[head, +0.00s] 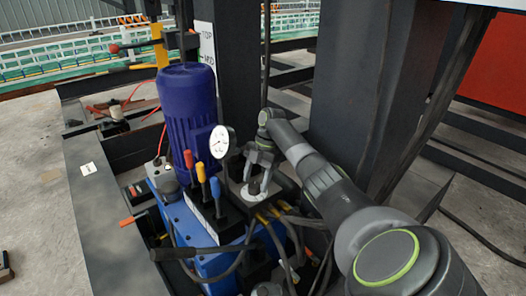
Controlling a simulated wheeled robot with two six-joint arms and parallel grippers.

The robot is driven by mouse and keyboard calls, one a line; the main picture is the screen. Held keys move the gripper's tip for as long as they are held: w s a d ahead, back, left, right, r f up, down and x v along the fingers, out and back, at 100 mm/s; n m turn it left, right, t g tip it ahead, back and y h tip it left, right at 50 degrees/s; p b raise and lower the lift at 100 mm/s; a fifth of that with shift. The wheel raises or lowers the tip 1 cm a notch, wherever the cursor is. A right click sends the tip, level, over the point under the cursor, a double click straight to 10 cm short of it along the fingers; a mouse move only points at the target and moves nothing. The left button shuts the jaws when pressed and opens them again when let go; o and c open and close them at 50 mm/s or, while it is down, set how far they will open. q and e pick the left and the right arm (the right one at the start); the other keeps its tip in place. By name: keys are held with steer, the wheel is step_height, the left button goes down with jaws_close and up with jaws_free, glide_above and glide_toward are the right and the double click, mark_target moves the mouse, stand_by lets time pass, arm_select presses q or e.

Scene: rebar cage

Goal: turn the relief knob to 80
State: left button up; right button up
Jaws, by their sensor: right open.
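My right gripper (259,178) points down over the hydraulic unit, just right of the round white gauge (219,141). Its two fingers are apart. A small pale grey piece (256,188) on a dark block shows at the fingertips. It looks like the relief knob and its dial, but the fingers partly cover it. I cannot tell whether the fingers touch it, and its scale is too small to read. My left gripper is not in view.
A blue motor (187,112) stands left of the gauge on a blue tank (205,262). Red, yellow and blue-tipped levers (202,174) stand close to my right gripper's left. Hoses (285,232) run below it. A dark steel column (352,80) rises behind my right arm.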

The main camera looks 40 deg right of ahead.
arm_select(q)
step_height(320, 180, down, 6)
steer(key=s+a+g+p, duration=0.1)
steer(key=p, duration=0.2)
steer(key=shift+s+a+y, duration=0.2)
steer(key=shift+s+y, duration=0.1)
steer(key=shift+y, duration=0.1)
arm_select(e)
steer(key=v, duration=1.5)
steer(key=shift+r, duration=0.2)
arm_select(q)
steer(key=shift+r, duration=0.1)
arm_select(e)
steer(key=shift+d, duration=0.15)
